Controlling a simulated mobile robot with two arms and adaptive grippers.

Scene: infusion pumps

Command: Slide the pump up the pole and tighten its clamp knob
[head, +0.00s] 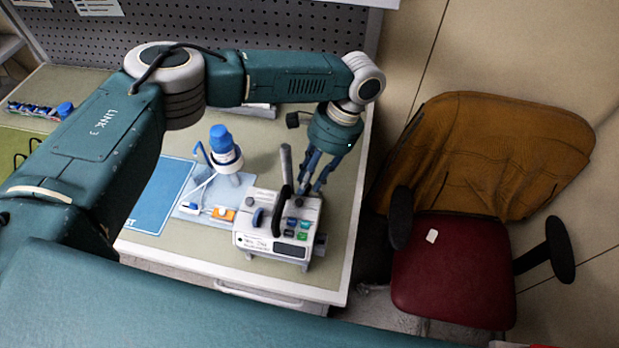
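The pump (265,243) is a white-grey box with coloured buttons, a dark display and a black handle, near the right front of the table. A short grey pole (286,163) rises behind it. My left gripper (311,189) points down just behind the pump's right rear, right of the pole. Its blue fingers are apart with nothing visible between them; contact with the pump is unclear. My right gripper is out of view.
A perforated panel (240,28) backs the table (335,270). A red-seated chair (455,275) stands right.

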